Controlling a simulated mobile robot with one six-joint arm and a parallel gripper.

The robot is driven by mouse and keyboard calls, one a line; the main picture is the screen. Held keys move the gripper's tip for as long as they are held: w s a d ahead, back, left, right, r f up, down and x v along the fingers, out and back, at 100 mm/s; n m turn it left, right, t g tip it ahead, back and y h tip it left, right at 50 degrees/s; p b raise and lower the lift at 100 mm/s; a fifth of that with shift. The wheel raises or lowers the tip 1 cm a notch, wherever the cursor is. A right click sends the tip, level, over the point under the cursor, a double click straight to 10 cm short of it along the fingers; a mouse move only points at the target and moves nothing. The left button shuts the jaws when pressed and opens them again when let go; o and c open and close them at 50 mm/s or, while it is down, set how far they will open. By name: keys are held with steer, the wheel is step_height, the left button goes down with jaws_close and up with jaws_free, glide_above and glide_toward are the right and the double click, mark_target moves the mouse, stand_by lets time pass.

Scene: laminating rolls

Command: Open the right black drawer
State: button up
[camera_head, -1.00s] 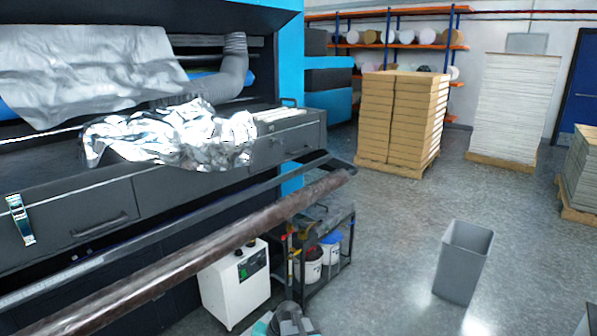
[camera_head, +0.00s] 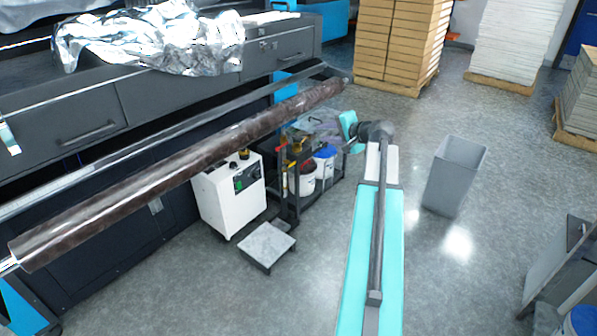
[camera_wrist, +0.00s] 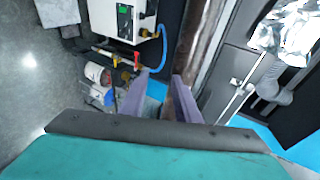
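The black machine's right drawer (camera_head: 283,50) is a dark front with a small latch, below the crumpled silver foil. It looks closed in the head view. A dark panel with a latch, apparently the same drawer (camera_wrist: 226,72), shows at the right of the wrist view. My gripper (camera_wrist: 161,88) is open and empty, its two purple fingers apart. In the head view, my teal gripper (camera_head: 349,130) is at the end of my extended arm, to the right of and below the drawer and apart from it. Its fingertips are unclear there.
A long brown roll (camera_head: 180,165) runs in front of the drawers. Another drawer (camera_head: 62,128) with a handle is at left. A white box unit (camera_head: 228,195) and a black cart (camera_head: 290,212) with buckets stand below. A grey bin (camera_head: 455,175) stands right on open floor.

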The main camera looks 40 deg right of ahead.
steer(key=s+d+r+t+h, duration=0.1)
steer(key=s+d+r, duration=0.1)
steer(key=d+r, duration=0.1)
steer(key=s+d+r+m+h, duration=0.1)
steer(key=s+d+r, duration=0.1)
steer(key=r, duration=0.4)
steer(key=s+d+r+m+t+b, duration=0.1)
steer(key=s+d+r, duration=0.1)
steer(key=d+r, duration=0.2)
steer(key=shift+s+d+r+t+h, duration=0.3)
steer(key=shift+r+h, duration=0.1)
steer(key=shift+r, duration=0.35)
